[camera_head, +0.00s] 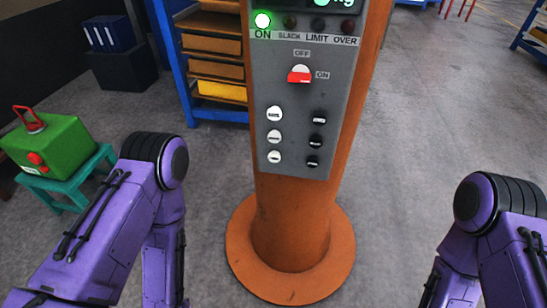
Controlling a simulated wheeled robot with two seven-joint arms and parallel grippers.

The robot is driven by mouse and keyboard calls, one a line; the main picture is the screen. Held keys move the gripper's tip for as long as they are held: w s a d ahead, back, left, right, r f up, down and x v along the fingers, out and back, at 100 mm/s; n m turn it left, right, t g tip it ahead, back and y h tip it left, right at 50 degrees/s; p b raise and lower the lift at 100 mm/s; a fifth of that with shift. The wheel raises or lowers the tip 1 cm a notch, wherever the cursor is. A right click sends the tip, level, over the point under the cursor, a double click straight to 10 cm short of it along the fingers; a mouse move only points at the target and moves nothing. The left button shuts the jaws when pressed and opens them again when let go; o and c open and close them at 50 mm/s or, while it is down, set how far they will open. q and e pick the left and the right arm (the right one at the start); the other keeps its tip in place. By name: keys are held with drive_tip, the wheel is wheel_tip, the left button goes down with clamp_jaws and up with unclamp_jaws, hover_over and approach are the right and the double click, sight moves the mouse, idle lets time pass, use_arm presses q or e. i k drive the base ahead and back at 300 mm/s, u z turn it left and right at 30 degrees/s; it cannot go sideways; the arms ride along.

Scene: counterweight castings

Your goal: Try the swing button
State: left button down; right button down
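A grey control panel (294,188) is fixed to an orange column (288,221) in front of me. Its lower part has a left row of white buttons, at the top (274,114), middle (274,137) and bottom (274,157), and a right row of black buttons, at the top (319,117), middle (316,142) and bottom (313,162). Their lettering is too small to read, so I cannot tell which one is swing. A red and white switch (300,75) sits above, between OFF and ON marks. Both my arms show at the sides, but neither gripper is in view.
The green lamp (263,20) over ON is lit; the SLACK, LIMIT and OVER lamps look dark. A green box with red parts (48,146) stands on a teal stool (66,182) at left. A blue rack with drawers (214,70) stands behind.

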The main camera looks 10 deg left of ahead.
sight(275, 156)
drive_tip(key=z, duration=2.3)
drive_tip(key=k, duration=1)
drive_tip(key=u, duration=1.15)
